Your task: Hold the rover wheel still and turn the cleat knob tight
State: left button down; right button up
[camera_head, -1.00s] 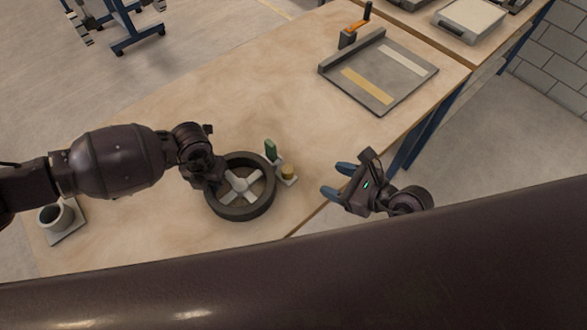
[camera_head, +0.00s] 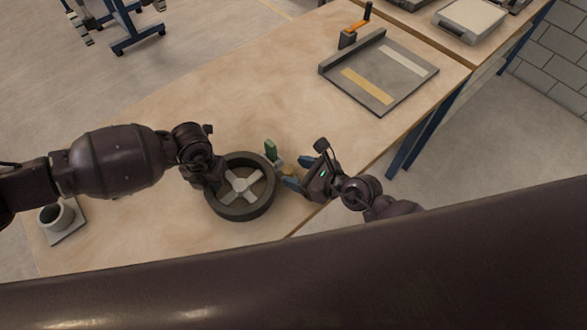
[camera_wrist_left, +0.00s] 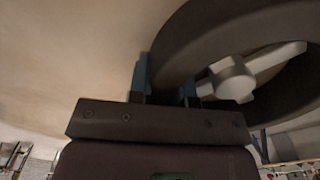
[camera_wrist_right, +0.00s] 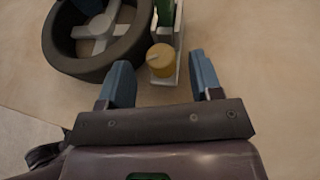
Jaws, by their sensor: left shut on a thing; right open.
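The rover wheel (camera_head: 239,211) is a dark ring with a pale four-spoked hub, standing on the wooden table. My left gripper (camera_head: 212,183) is shut on the wheel's left rim; in the left wrist view its blue fingers (camera_wrist_left: 165,82) straddle the rim (camera_wrist_left: 185,50). The cleat knob (camera_wrist_right: 160,58) is a yellow cylinder on a pale bracket beside the wheel's right side. In the head view the knob is mostly hidden by my right gripper (camera_head: 288,174). That gripper is open; in the right wrist view its fingers (camera_wrist_right: 160,78) point at the knob, which lies just beyond the tips, apart from them.
A green piece (camera_head: 270,149) stands upright on the bracket behind the knob. A grey board with strips (camera_head: 388,75) lies at the back right. A cup (camera_head: 55,216) stands at the far left. The table between wheel and board is clear.

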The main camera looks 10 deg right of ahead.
jog(key=shift+x, duration=0.85)
jog(key=c, duration=0.9)
jog(key=shift+s+a+r+m+t+h, duration=0.1)
jog(key=shift+m+t+h, duration=0.3)
jog(key=shift+m, duration=0.05)
jog(key=shift+s+a+r+m+t+h, duration=0.1)
jog(key=shift+a+m+t+h, duration=0.05)
jog(key=shift+m+t+h, duration=0.3)
jog(key=shift+c, duration=0.2)
jog(key=shift+a+m+t+h, duration=0.1)
jog(key=shift+m+t+h, duration=0.65)
jog(key=shift+m+h, duration=0.55)
jog(key=shift+f, duration=0.1)
jog(key=o, duration=0.9)
jog(key=shift+o, duration=0.2)
jog(key=shift+n+y, duration=0.45)
jog(key=shift+n, duration=0.05)
